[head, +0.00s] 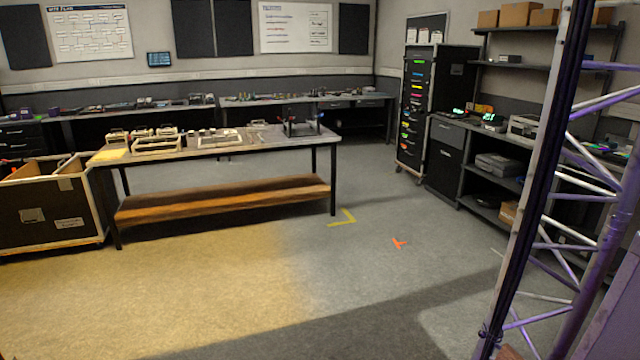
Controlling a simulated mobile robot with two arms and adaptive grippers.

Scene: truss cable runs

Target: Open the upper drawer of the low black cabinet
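The cabinet is far off, and handle details are too small to tell. Another dark drawer unit (20,136) shows at the far left under the back bench, partly cut by the picture edge. Neither of my grippers is in view.
A long worktable (222,145) with a wooden lower shelf stands mid-left. An open black crate (50,215) is beside it. A tall cable rack (420,110) stands left of the cabinet. A purple-lit truss (570,215) blocks the right foreground. The middle floor (350,260) is clear, with tape marks.

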